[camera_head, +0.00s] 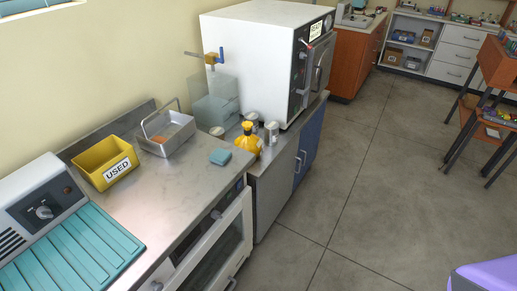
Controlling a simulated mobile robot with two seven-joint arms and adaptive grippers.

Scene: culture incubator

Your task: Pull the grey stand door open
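The grey stand door (273,196) is the left front panel of the low stand under the white incubator (255,50). It looks shut, flush with the stand's front. A blue door (312,140) is beside it on the right. Two upright light metal handles show close together where the doors meet; the nearer handle (297,165) appears to be on the grey door. Neither of my grippers is in the view.
A white-framed glass-fronted oven (225,245) is below. The floor (370,190) before the stand is clear. A purple object (487,277) is bottom right.

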